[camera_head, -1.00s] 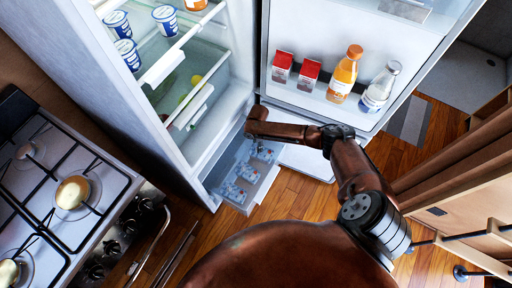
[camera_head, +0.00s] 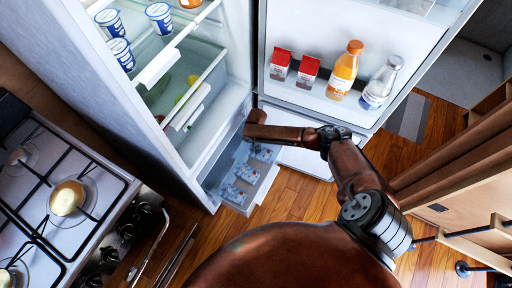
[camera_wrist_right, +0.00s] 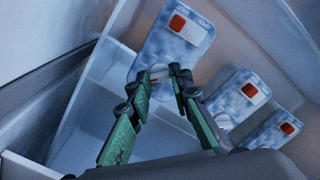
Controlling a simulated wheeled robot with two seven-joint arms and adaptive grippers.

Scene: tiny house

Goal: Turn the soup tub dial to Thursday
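Several soup tubs lie in the pulled-out bottom drawer (camera_head: 228,208) of the fridge. In the right wrist view, the nearest tub lid (camera_wrist_right: 180,35) is patterned blue and white, with a red square in a pale strip marked OPEN. A small pale dial (camera_wrist_right: 157,72) sits at that lid's lower end, between the two green fingertips of my right gripper (camera_wrist_right: 160,77). The fingertips are apart, around the dial; whether they press on it is unclear. They partly hide it, and I cannot read its days. The head view hides these fingers behind my brown arm. My left gripper is out of view.
Two more lids (camera_wrist_right: 235,97) (camera_wrist_right: 273,132) lie to the right in the wrist view. The fridge door (camera_head: 350,35) stands open with cartons and bottles (camera_head: 342,72). Drawer walls and the fridge side (camera_head: 140,90) are close. A stove (camera_head: 60,200) stands left.

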